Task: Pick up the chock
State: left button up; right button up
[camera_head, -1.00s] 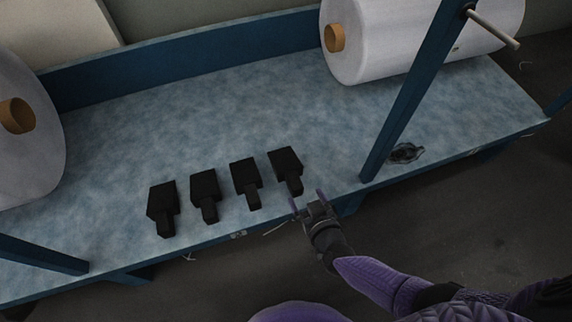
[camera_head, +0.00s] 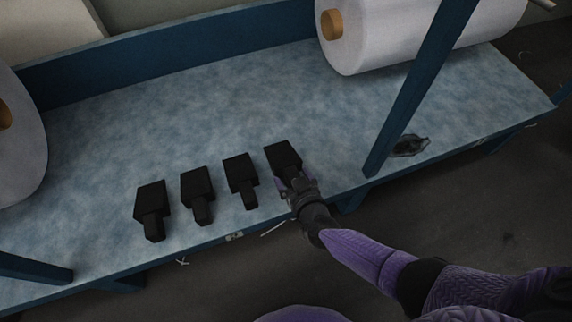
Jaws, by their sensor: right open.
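Several black chocks lie in a row on the blue-grey shelf (camera_head: 240,110), near its front edge. Each has a wide block end and a narrower handle toward the front. The rightmost chock (camera_head: 282,155) is at my right gripper (camera_head: 290,182). The gripper is open, with its fingers around the narrow handle, which it mostly hides. I cannot tell whether the fingers touch it. The other chocks are the second from the right (camera_head: 239,170), the third (camera_head: 196,184) and the leftmost (camera_head: 151,199). My left gripper is not in view.
A slanted blue post (camera_head: 420,90) rises right of my right gripper. A dark object (camera_head: 409,146) lies beyond the post. The shelf behind the chocks is clear.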

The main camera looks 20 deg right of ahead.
grip_shut()
dwell(0.3)
jog(key=shift+r, duration=0.1)
notch_tip(320, 180, up, 4)
jog(key=p, duration=0.3)
jog(key=shift+w+f, duration=0.1)
jog(key=shift+f, duration=0.15)
notch_tip(320, 180, up, 2)
jog(key=shift+r+p, duration=0.2)
jog(key=shift+p, duration=0.95)
jog(key=shift+r+p, duration=0.85)
jog(key=shift+r, duration=0.05)
notch_tip(320, 180, up, 2)
jog(key=shift+r+p, duration=0.25)
jog(key=shift+p, duration=0.9)
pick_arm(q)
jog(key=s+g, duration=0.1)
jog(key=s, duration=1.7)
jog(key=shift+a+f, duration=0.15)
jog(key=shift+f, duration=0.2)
pick_arm(e)
jog(key=shift+f, duration=0.15)
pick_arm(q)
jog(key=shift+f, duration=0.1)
pick_arm(e)
jog(key=shift+f, duration=0.1)
